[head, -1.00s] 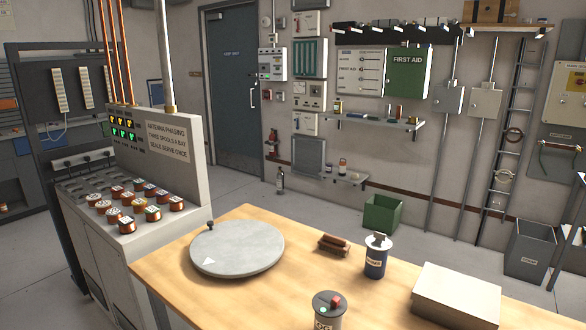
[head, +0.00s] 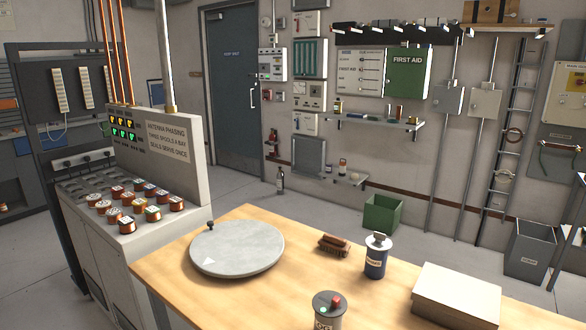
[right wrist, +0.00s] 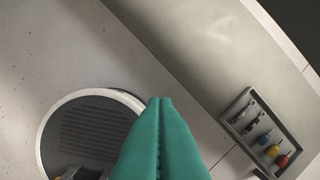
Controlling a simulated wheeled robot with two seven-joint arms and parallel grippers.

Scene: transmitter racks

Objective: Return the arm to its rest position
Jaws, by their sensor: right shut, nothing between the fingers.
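My right gripper (right wrist: 160,103) shows in the right wrist view as two teal fingers pressed together, shut and empty. It hangs over pale speckled floor, apart from anything around it. Neither arm shows in the head view, and my left gripper is in no view.
A console (head: 168,150) with several copper spools stands left. The right wrist view shows a tool tray (right wrist: 260,131).

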